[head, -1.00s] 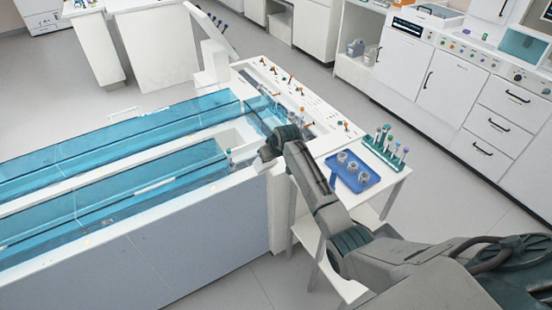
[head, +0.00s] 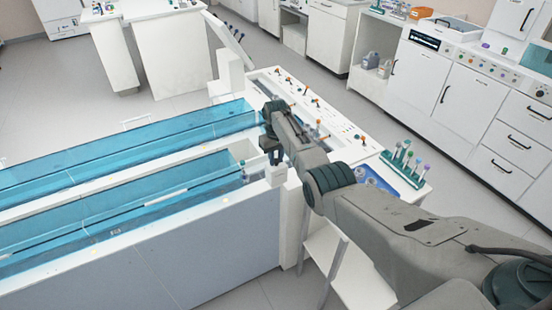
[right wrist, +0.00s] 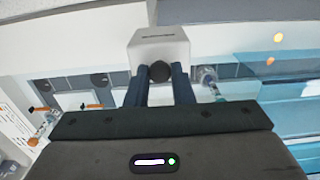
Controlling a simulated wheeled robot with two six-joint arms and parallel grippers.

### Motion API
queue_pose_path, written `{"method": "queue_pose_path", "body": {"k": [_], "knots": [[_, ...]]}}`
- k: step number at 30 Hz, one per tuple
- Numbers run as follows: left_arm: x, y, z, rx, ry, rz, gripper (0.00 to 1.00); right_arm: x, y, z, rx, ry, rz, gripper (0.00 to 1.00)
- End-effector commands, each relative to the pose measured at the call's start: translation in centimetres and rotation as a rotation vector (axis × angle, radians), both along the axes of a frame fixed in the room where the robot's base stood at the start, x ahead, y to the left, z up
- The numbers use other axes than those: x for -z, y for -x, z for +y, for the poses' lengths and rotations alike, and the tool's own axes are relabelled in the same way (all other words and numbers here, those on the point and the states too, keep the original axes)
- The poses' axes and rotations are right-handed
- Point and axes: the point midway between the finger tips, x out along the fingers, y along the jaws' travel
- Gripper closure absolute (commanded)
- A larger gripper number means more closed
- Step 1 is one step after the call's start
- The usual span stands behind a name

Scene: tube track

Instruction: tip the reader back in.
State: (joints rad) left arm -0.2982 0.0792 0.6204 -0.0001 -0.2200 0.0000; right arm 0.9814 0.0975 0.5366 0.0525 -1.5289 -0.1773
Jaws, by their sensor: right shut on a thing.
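In the head view my right gripper (head: 272,158) points down at the near right end of the blue-covered track. Next to it is a white block (head: 277,176), which I take to be the reader. In the right wrist view the white block (right wrist: 158,45) carries a round black knob (right wrist: 160,71). My right gripper's dark fingers (right wrist: 159,88) stand on both sides of this knob, shut on it. The block's tilt is hard to judge. My left gripper is not in view.
The track's clear blue covers (head: 120,200) run left. A white panel with orange-topped pegs (head: 318,105) lies behind my right arm. A tube rack (head: 402,160) and a blue tray (head: 378,180), partly hidden by my arm, stand right. Open floor (head: 340,85) lies beyond.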

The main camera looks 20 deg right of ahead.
Motion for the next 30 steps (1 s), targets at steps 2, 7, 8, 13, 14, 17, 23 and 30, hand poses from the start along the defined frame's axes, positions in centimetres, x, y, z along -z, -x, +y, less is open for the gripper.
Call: {"method": "queue_pose_path", "body": {"k": [2, 7, 8, 13, 14, 17, 23, 30], "knots": [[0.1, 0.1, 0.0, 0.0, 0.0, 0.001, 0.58, 0.2, 0.1, 0.1, -0.001, 0.0, 0.006, 1.0], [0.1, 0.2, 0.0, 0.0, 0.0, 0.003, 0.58, 0.2, 0.1, 0.1, -0.001, 0.0, 0.009, 1.0], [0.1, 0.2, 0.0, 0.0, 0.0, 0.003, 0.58, 0.2, 0.1, 0.1, -0.001, 0.0, 0.009, 1.0], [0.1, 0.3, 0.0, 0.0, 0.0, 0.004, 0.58, 0.2, 0.1, 0.1, -0.001, 0.0, 0.008, 1.0], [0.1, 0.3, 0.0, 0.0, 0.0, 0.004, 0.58, 0.2, 0.1, 0.1, -0.001, 0.0, 0.008, 0.73], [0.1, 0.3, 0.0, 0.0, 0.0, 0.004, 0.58, 0.1, 0.1, 0.1, -0.001, 0.0, 0.008, 0.57], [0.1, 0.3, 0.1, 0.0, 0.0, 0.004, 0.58, 0.1, 0.0, 0.0, -0.001, 0.001, 0.007, 0.57], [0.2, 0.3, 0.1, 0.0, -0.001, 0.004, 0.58, -1.4, -0.1, 0.0, -0.001, 0.0, 0.004, 0.57]]}}
